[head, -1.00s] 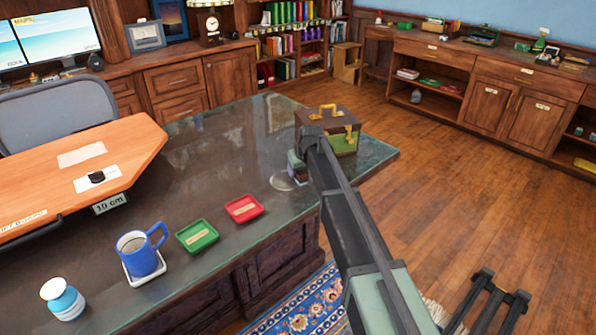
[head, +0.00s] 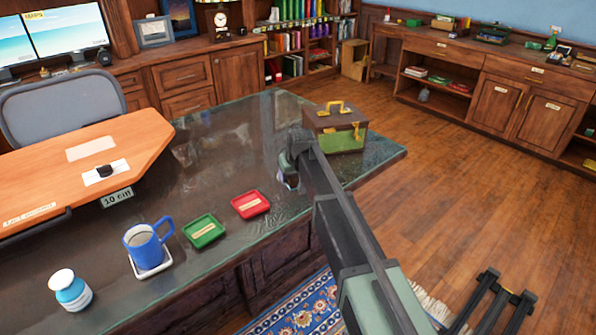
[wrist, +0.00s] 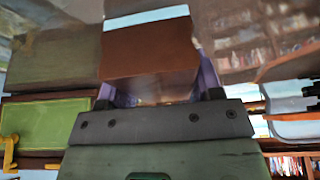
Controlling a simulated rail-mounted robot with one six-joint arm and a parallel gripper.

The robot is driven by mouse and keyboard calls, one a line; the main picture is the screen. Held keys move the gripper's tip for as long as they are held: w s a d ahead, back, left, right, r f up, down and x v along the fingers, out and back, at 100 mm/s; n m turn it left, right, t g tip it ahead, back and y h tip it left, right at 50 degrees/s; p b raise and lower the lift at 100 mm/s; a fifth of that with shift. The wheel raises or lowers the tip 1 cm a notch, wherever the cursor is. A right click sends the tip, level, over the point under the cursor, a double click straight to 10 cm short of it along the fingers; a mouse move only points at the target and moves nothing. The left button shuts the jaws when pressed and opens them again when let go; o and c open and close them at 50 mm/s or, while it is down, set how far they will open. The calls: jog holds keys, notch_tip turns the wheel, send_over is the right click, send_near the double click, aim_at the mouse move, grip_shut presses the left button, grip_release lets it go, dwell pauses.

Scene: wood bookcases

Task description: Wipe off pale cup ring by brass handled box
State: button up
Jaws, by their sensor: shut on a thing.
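The brass-handled box (head: 322,122), brown on top with a green lower part, stands on the dark glossy desk (head: 230,150) near its right corner. It also shows at the left of the wrist view (wrist: 50,65). My gripper (head: 289,178) is low at the desk top, just left of and in front of the box. In the wrist view, its purple fingers are shut on a brown block (wrist: 150,58) with a pale edge. The pale cup ring is not visible now; my gripper and arm cover the spot where it showed earlier.
A red tray (head: 250,204), a green tray (head: 204,231), a blue mug (head: 146,246) on a white coaster and a white-blue bottle (head: 70,290) line the front of the desk. An orange board (head: 60,190) lies at left. The desk's middle is clear.

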aim_at(277, 179)
jog(key=shift+s+a, duration=0.1)
jog(key=shift+c, duration=0.4)
jog(key=shift+s+a, duration=1.05)
jog(key=shift+a, duration=0.3)
jog(key=shift+w+a+r, duration=0.1)
jog(key=shift+w+a, duration=0.75)
jog(key=shift+w, duration=0.3)
jog(key=shift+w+d, duration=0.85)
jog(key=shift+d, duration=0.25)
jog(key=shift+w+d, duration=1.1)
jog(key=shift+d, duration=0.35)
jog(key=shift+w+d, duration=1.1)
jog(key=shift+d, duration=0.3)
jog(key=shift+s+a, duration=1.05)
jog(key=shift+a, duration=0.25)
jog(key=shift+s+a, duration=1.05)
jog(key=shift+a, duration=0.3)
jog(key=shift+s+a, duration=1.05)
jog(key=shift+a, duration=0.25)
